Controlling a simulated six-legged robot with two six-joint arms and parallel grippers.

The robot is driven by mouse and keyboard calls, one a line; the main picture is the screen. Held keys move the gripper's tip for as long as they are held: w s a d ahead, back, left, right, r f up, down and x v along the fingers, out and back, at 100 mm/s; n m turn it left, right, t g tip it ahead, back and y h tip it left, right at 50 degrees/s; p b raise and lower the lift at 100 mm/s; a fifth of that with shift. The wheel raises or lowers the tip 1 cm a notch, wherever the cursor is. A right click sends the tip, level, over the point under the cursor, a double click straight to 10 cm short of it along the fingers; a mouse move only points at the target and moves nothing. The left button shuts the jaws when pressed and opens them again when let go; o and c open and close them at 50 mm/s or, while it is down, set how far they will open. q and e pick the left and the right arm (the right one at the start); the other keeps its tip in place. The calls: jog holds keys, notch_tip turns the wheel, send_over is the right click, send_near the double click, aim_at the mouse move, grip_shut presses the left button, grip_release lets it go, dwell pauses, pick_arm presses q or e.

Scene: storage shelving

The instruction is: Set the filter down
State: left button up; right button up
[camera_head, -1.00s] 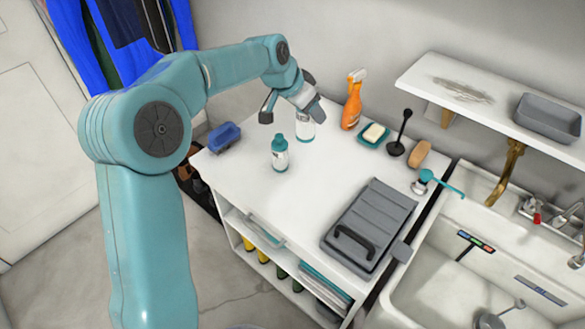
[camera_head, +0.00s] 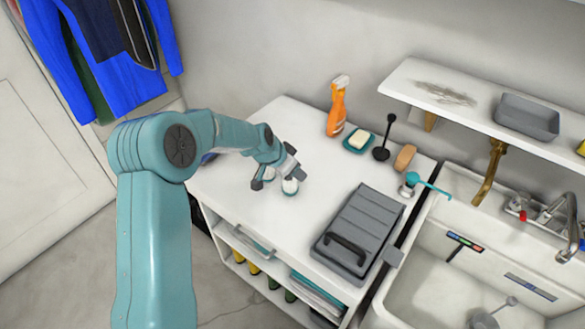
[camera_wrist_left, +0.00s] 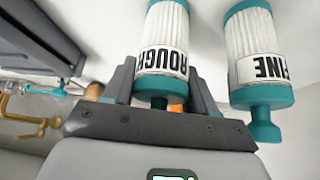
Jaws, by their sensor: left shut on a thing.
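My left gripper (camera_head: 279,179) is low over the white worktop (camera_head: 315,150), shut on the ROUGH filter, a white ribbed cartridge with teal ends. The held filter shows its pale side below the jaws in the head view (camera_head: 290,187) and its ROUGH label between the fingers in the wrist view (camera_wrist_left: 163,45). A like filter labelled FINE (camera_wrist_left: 258,60) is close beside it, apart from it; in the head view it is mostly hidden behind the gripper. I cannot tell whether the ROUGH filter touches the worktop. My right gripper is not in view.
A grey case (camera_head: 362,233) lies to the right on the worktop. Along the back are an orange spray bottle (camera_head: 337,110), a soap dish (camera_head: 358,141), a black plunger-like tool (camera_head: 383,153) and a brown block (camera_head: 404,157). The sink (camera_head: 430,275) is beyond on the right. The worktop's middle is clear.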

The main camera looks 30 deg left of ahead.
pick_arm(q)
jog(key=shift+d, duration=0.1)
jog(key=shift+f, duration=0.1)
jog(key=o, duration=1.1)
jog(key=shift+o, duration=0.2)
jog(key=shift+s+r, duration=0.1)
jog(key=shift+r, duration=0.4)
jog(key=v, duration=1.1)
jog(key=shift+b, duration=0.35)
jog(key=shift+s+r, duration=0.1)
jog(key=shift+s, duration=0.05)
